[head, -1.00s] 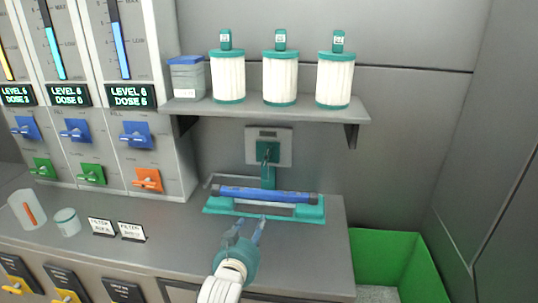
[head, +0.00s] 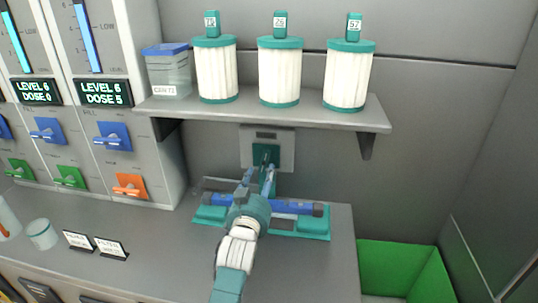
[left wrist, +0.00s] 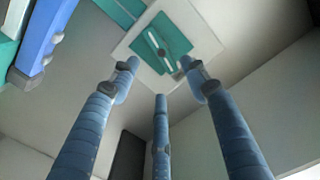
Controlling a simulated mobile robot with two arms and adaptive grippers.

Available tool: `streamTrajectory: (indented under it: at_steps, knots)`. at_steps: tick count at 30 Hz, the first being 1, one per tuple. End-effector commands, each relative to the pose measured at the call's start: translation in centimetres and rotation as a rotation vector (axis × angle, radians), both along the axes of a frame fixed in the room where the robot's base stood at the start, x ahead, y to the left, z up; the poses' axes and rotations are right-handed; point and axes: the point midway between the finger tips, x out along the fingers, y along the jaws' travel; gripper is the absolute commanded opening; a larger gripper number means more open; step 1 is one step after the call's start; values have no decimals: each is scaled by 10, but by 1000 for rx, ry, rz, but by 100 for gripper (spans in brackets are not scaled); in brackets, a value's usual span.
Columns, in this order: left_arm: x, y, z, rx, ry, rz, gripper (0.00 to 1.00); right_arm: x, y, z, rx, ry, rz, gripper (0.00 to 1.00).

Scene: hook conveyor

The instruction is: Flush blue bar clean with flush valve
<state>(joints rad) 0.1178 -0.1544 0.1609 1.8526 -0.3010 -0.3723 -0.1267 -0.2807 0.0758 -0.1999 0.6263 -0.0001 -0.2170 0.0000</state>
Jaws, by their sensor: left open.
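The blue bar (head: 293,207) lies crosswise on a teal cradle (head: 316,227) on the counter, its middle hidden behind my left gripper. The flush valve, a teal piece on a grey wall plate (head: 286,146), is behind and above the bar. My left gripper (head: 257,174) reaches over the bar with its fingers pointing at the valve, spread and empty. In the left wrist view the teal valve face (left wrist: 162,47) is just ahead of the spread fingers (left wrist: 158,75). The bar (left wrist: 40,38) shows at the left edge there. I cannot tell whether any finger touches the valve. My right gripper is out of view.
A shelf (head: 270,113) above the valve holds white filter cartridges (head: 280,75) and a blue-lidded container (head: 167,72). Dispensers with levers stand at left. A cup (head: 42,233) and label cards (head: 110,248) are on the counter. A green bin (head: 400,268) is at lower right.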

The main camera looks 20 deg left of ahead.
Motion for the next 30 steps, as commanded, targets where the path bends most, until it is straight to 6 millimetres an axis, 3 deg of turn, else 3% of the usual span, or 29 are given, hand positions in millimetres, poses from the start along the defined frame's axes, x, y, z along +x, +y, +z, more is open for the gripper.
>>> streamTrajectory:
  at_steps: [10, 14, 18, 22, 30]
  knots:
    - [61, 16, 2, 0, -1, 1, 46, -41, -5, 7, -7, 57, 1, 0]
    - [80, 21, 1, 0, 0, 1, 46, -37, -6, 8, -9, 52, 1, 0]
    - [93, 25, 1, 0, -1, 1, 46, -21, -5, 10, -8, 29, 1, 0]
    - [98, 26, 1, 0, -1, 1, 46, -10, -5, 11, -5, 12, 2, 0]
    - [98, 26, 1, 0, -1, 1, 44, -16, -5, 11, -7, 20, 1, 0]
